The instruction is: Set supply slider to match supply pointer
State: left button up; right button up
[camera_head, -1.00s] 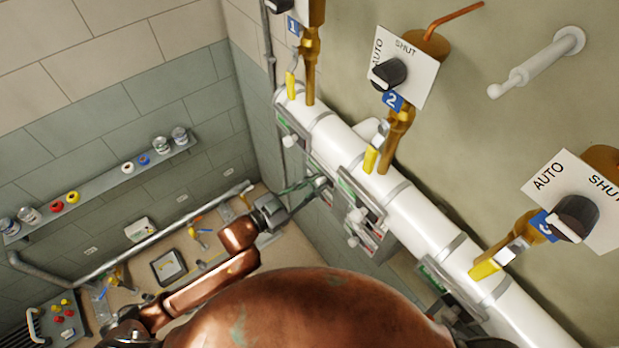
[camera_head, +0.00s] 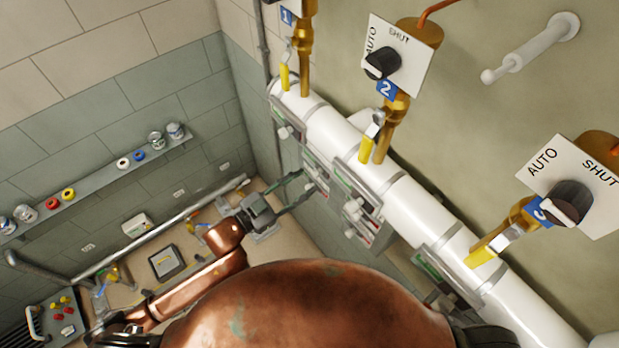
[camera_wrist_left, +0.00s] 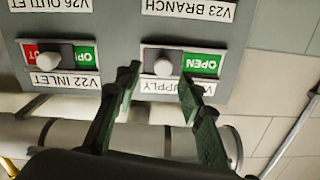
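In the left wrist view, the supply slider is a white knob (camera_wrist_left: 163,68) in a slot on a grey panel, shown upside down. A green OPEN field (camera_wrist_left: 201,64) shows to the right of the knob. A partly covered label ending in SUPPLY (camera_wrist_left: 175,86) is below. My left gripper (camera_wrist_left: 160,77) is open, its two dark green fingers on either side of the knob, apart from it as far as I can tell. In the head view my left gripper (camera_head: 303,190) is in front of the wall panels under the white pipe. I cannot identify the supply pointer. My right gripper is not in view.
The V22 INLET slider (camera_wrist_left: 48,72) sits left of the supply slider, with red and green fields. The white pipe (camera_head: 412,208) with brass valves runs above the panels. A shelf (camera_head: 100,182) with tins and rolls is on the left wall.

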pick_arm(q)
jog(key=v, duration=0.8)
jog(key=shift+s+a, duration=0.2)
jog(key=shift+a, duration=0.05)
